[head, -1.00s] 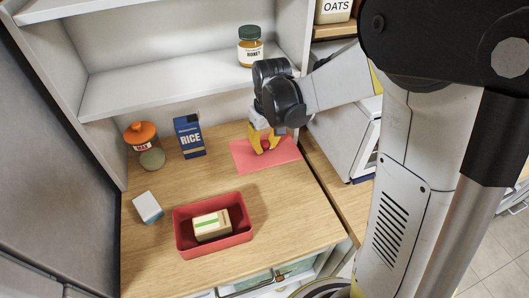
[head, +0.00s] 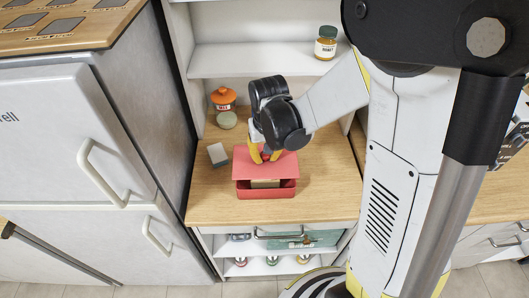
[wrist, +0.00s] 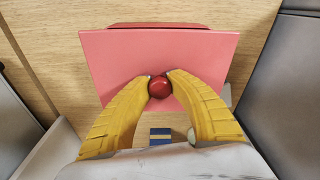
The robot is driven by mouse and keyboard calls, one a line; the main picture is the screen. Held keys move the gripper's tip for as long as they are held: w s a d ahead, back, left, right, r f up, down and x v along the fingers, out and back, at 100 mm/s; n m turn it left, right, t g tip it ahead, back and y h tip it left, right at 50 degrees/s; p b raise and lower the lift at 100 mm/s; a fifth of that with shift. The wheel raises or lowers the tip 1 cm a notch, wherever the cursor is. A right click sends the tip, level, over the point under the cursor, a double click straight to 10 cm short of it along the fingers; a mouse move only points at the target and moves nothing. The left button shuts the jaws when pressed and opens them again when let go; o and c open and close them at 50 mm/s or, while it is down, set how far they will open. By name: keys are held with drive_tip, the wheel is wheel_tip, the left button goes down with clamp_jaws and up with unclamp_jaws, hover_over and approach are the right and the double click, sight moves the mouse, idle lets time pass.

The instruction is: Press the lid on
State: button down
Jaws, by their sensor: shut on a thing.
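The lid (head: 288,168) is a flat pink-red plate with a round red knob (wrist: 159,87). My gripper (head: 264,156) is shut on the knob, with a yellow finger on each side of it. The red box (head: 266,194) stands on the wooden counter with a pale package (head: 265,184) inside. In the head view the lid hangs over the back of the box, and the front opening still shows. In the wrist view (wrist: 210,55) the lid covers most of the box, whose red edge (wrist: 160,26) sticks out beyond it. I cannot tell whether the lid touches the rim.
A white-grey block (head: 217,154), an orange-lidded jar (head: 223,99) and a greenish round thing (head: 228,120) stand left of the box. The blue rice box (wrist: 161,136) shows in the wrist view. A honey jar (head: 326,43) is on the shelf. The counter's right side is clear.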

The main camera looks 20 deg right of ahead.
drive_tip(key=shift+d+f+b, duration=0.1)
drive_tip(key=shift+f+b, duration=0.35)
drive_tip(key=shift+f, duration=0.3)
wheel_tip(320, 180, down, 3)
drive_tip(key=b, duration=0.2)
drive_tip(key=shift+f+b, duration=0.15)
drive_tip(key=shift+b, duration=0.15)
drive_tip(key=shift+f, duration=0.25)
drive_tip(key=shift+f+b, duration=0.35)
drive_tip(key=shift+b, duration=0.75)
idle(1.5)
idle(0.3)
drive_tip(key=c, duration=0.7)
unclamp_jaws()
drive_tip(key=shift+r, duration=0.2)
drive_tip(key=shift+r+p, duration=2.6)
drive_tip(key=shift+r, duration=0.8)
